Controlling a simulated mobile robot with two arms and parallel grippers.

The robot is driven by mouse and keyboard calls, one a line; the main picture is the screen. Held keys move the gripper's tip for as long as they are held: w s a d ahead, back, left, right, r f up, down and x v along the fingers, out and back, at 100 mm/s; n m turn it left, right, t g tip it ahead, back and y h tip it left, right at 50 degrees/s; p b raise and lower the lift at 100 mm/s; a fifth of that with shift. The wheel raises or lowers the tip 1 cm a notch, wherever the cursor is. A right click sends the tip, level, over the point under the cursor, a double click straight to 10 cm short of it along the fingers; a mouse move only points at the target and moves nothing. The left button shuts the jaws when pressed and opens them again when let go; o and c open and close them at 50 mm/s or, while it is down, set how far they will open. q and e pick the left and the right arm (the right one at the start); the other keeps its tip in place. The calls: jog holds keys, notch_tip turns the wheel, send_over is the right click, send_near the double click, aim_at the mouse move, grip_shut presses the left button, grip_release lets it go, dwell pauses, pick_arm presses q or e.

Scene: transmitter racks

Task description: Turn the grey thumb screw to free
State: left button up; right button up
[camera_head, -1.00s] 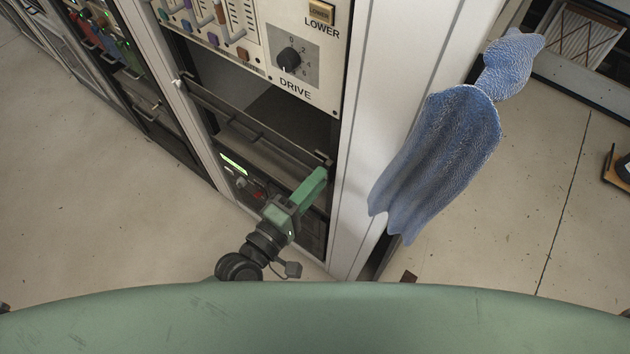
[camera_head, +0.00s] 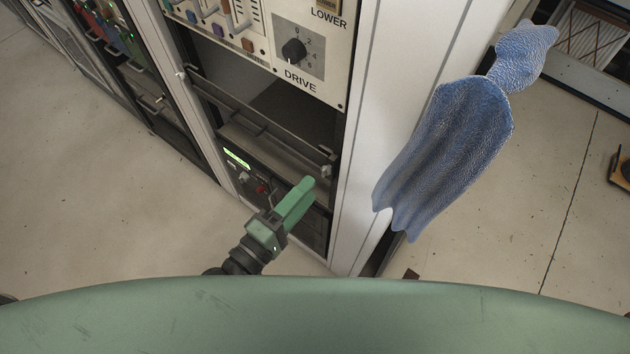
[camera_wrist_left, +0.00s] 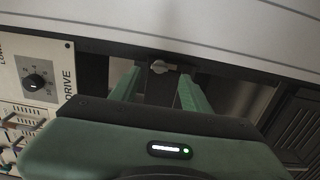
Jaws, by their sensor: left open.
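The grey thumb screw (camera_head: 327,171) is a small knob at the right end of the drawer front (camera_head: 262,135) in the open rack bay. In the left wrist view the thumb screw (camera_wrist_left: 160,67) shows a flat grip lying roughly across the picture, between and beyond the fingertips. My left gripper (camera_head: 308,184) has green fingers and sits just below and left of the screw in the head view. In the left wrist view my left gripper (camera_wrist_left: 158,82) is open, with a clear gap between its fingers and nothing held. Whether a finger touches the screw cannot be told.
The panel with the DRIVE knob (camera_head: 294,50) is above the bay. A unit with a lit green display (camera_head: 237,158) is below the drawer. A white rack post (camera_head: 385,110) stands close on the right, with a blue cloth (camera_head: 450,150) beside it. Floor on the left is clear.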

pick_arm(q)
jog(key=shift+v, duration=1.45)
